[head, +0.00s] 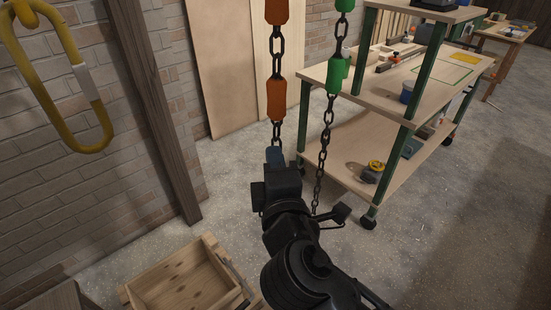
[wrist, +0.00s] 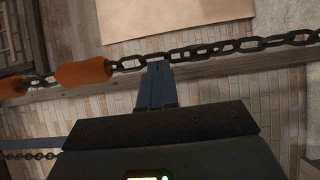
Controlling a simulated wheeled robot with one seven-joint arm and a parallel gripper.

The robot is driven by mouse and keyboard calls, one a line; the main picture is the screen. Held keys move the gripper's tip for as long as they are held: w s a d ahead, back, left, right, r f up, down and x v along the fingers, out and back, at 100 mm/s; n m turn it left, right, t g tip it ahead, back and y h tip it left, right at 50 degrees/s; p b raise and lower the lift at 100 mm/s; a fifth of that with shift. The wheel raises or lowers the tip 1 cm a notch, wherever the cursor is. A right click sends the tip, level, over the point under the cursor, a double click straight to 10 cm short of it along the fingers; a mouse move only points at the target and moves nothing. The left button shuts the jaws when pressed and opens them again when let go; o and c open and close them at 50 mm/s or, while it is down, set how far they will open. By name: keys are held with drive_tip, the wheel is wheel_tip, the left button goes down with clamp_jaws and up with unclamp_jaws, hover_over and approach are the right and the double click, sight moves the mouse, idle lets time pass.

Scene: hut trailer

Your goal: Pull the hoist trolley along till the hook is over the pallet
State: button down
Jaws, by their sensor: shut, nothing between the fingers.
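Two hanging dark chains show in the head view, one with orange sleeves (head: 276,98) and one with green sleeves (head: 336,75). My gripper (head: 274,154) is at the bare links just below the lower orange sleeve. In the wrist view, my gripper's fingers (wrist: 157,72) are together, with their tips at the chain (wrist: 190,52); I cannot tell whether they touch it. An orange sleeve (wrist: 84,74) is left of the tips. A yellow hook-like loop with a grey gate (head: 45,75) hangs at upper left. The trolley and a clear pallet are not in view.
An open wooden crate (head: 185,283) stands on the floor at lower left, beside a dark post (head: 150,105). A wheeled shelf cart (head: 345,160) with tools stands to the right, close behind the green chain. A workbench (head: 505,31) is far right. Floor at right is clear.

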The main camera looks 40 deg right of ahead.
drive_tip(key=shift+d, duration=0.1)
drive_tip(key=b+v, duration=0.2)
drive_tip(key=v, duration=0.6)
drive_tip(key=s+a+f+g+y, duration=0.1)
drive_tip(key=s+a+f+y, duration=0.1)
drive_tip(key=s+f+y, duration=0.9)
drive_tip(key=s+r+m+t, duration=0.1)
drive_tip(key=s+r+m, duration=0.2)
drive_tip(key=s+m, duration=0.7)
drive_tip(key=shift+s+m+h, duration=0.3)
drive_tip(key=shift+s+m, duration=0.1)
drive_tip(key=shift+s, duration=1)
